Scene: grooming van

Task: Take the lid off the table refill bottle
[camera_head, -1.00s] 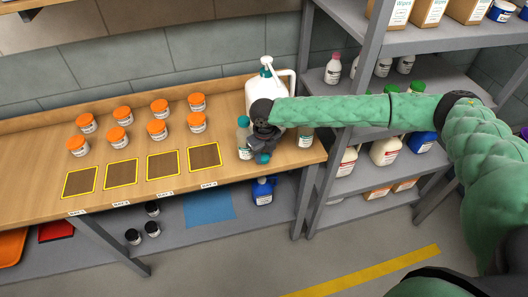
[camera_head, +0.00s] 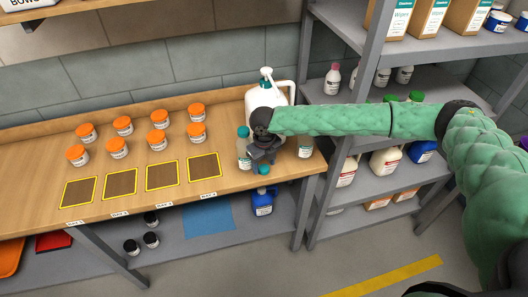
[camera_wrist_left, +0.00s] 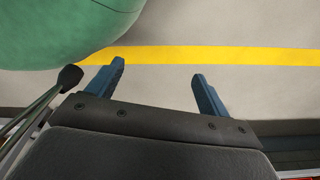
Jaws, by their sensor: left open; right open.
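A small clear bottle with a teal cap (camera_head: 243,134) stands upright on the wooden table (camera_head: 225,184), left of my right gripper. A second small labelled bottle (camera_head: 305,149) stands right of the gripper, its top hidden behind my arm. A large white jug with a pump top (camera_head: 284,95) stands behind. I cannot tell which is the refill bottle. My right gripper (camera_head: 262,157) is open, low over the table's right end. A small teal piece (camera_head: 263,169) shows just below it; I cannot tell whether it is a lid or a fingertip. My left gripper (camera_wrist_left: 158,82) is open and empty above the floor.
Several orange-lidded jars (camera_head: 159,117) stand on the table's left and middle, behind yellow-edged dark squares (camera_head: 162,174). A blue bottle (camera_head: 262,203) stands on the lower shelf. A grey shelving unit (camera_head: 352,135) with bottles and boxes rises at the right.

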